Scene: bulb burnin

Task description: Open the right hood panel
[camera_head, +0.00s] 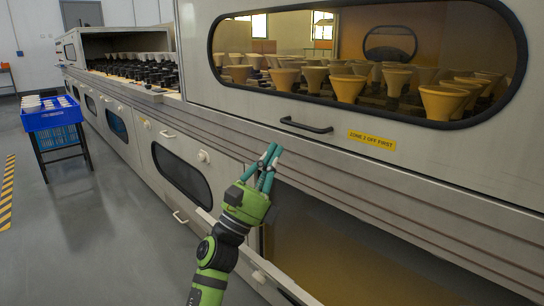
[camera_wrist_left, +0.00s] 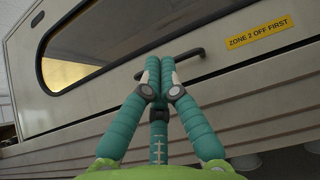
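The right hood panel (camera_head: 250,110) is a cream panel with a long dark-framed window (camera_head: 370,60), and it is down. A black bar handle (camera_head: 305,125) sits low on it, left of a yellow "ZONE 2 OFF FIRST" label (camera_head: 372,140). My left gripper (camera_head: 273,150) is in front of the ledge below and left of the handle in the head view. Its teal fingers come together with nothing visible between them. In the left wrist view the fingertips (camera_wrist_left: 160,65) overlap the handle (camera_wrist_left: 190,54), which lies beyond them. My right gripper is not in view.
Cone-shaped bulbs (camera_head: 348,88) stand in rows behind the window. The bay at left (camera_head: 125,42) is open, with dark sockets inside. Below the ledge is an open lower compartment (camera_head: 340,245). A blue crate (camera_head: 52,115) on a stand is at far left; grey floor (camera_head: 90,220) is clear.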

